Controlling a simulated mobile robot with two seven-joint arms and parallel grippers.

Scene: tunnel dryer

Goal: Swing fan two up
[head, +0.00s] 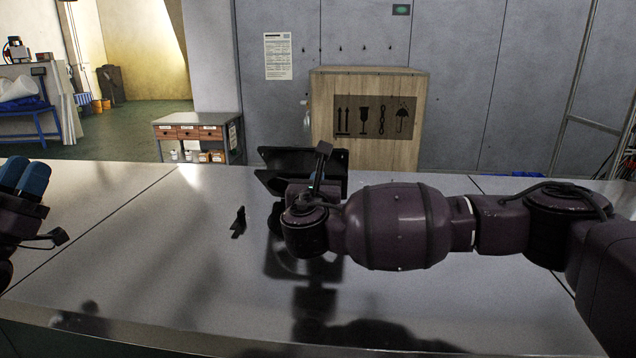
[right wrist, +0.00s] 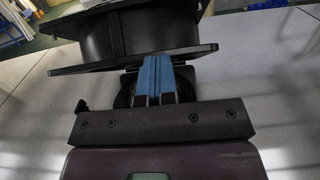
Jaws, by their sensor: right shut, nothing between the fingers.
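A black fan-like unit (head: 335,158) with a flat flange stands on the grey table, behind my right wrist in the head view. In the right wrist view its dark curved housing (right wrist: 145,35) and flat plate fill the top. I cannot tell whether this is fan two. My right gripper (right wrist: 158,60) is shut and empty, its blue fingers at the near edge of that plate; contact is unclear. A dark mesh part shows beside and below the fingers. My left gripper (head: 24,178) is at the left edge, partly cut off.
A small black upright piece (head: 238,220) stands on the table (head: 130,240) left of the unit. A wooden crate (head: 322,100) and a drawer cabinet (head: 190,133) stand behind the table. The left-middle tabletop is mostly clear.

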